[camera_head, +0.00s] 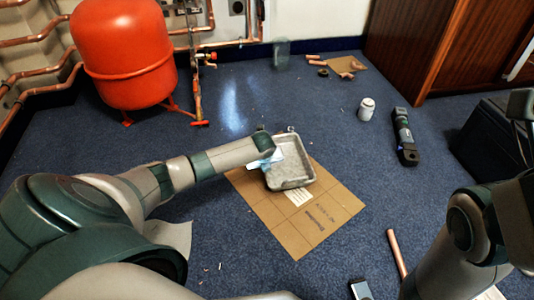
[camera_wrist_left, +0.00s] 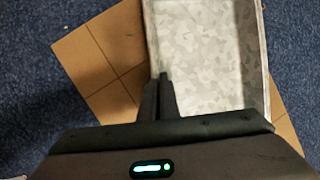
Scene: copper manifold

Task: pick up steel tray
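The steel tray (camera_head: 291,178) is a grey, shallow rectangular pan with a mottled floor. It is over a flat brown cardboard sheet (camera_head: 318,222); I cannot tell whether it rests on it or is slightly raised. In the left wrist view the tray (camera_wrist_left: 205,60) runs upward from my left gripper (camera_wrist_left: 161,88). The gripper's dark fingers are close together at the tray's left wall, with the rim running in between them. In the head view my left arm reaches in from the left to the tray's left side. My right arm is at lower right, its fingers not visible.
A red tank (camera_head: 122,50) and copper pipes stand at the back left. A white can (camera_head: 366,109) and a dark tool (camera_head: 404,135) are on the blue carpet to the right. A copper pipe (camera_head: 396,252) lies near my right arm. A wooden cabinet (camera_head: 445,40) stands at back right.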

